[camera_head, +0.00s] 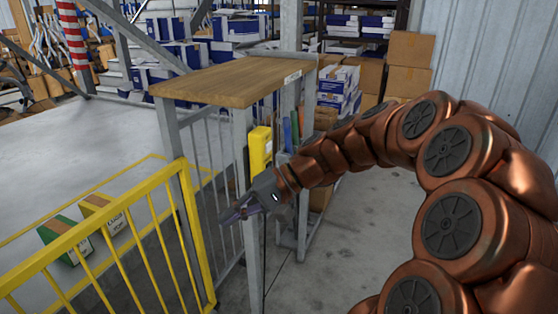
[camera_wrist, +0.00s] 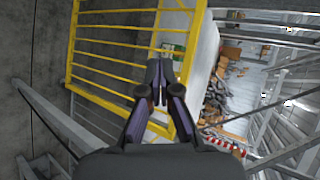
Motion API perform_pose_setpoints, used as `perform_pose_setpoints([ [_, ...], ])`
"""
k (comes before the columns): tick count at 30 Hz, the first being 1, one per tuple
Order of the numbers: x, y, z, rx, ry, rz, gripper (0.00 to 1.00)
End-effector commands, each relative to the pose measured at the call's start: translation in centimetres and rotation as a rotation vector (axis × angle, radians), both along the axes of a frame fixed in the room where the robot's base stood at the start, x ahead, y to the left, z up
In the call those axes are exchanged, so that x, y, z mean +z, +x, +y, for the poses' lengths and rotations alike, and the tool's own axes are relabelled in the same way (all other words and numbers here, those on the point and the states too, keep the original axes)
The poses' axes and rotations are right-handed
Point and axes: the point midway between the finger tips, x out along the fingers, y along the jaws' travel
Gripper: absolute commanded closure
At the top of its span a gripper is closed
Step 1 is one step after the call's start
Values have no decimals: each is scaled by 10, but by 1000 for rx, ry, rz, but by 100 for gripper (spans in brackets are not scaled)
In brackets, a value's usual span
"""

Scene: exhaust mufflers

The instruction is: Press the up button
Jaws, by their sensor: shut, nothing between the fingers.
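A yellow control box (camera_head: 260,150) is mounted on the grey metal post under the wooden top in the head view. I cannot make out an up button on it; its button face is not clear from here. My gripper (camera_head: 232,215) is in front of the post, lower than the yellow box and a little to its left in the picture, apart from the box. In the wrist view my gripper (camera_wrist: 160,82) points toward the yellow railing, with its fingers together and nothing between them. I cannot identify the control box in the wrist view.
A yellow railing (camera_head: 120,235) stands at the lower left; it also shows in the wrist view (camera_wrist: 115,48). A wooden board (camera_head: 235,80) tops the metal frame. A green box (camera_head: 62,238) and a yellow box (camera_head: 103,212) sit behind the railing. Floor at right is partly clear.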

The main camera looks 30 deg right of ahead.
Motion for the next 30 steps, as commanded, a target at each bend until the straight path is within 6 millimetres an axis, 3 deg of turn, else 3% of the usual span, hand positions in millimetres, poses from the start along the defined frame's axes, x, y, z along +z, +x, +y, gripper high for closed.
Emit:
perform_pose_setpoints([
  [1, -3, 15, -31, -76, 62, -42, 100],
  [3, 5, 31, -72, -170, 137, -108, 100],
  [9, 17, 42, -196, -423, 290, -289, 100],
  [12, 20, 36, -243, -514, 328, -357, 100],
  [15, 22, 29, -273, -574, 349, -402, 100],
  [19, 23, 25, -288, -603, 360, -424, 100],
  [30, 25, 27, -286, -601, 360, -424, 100],
])
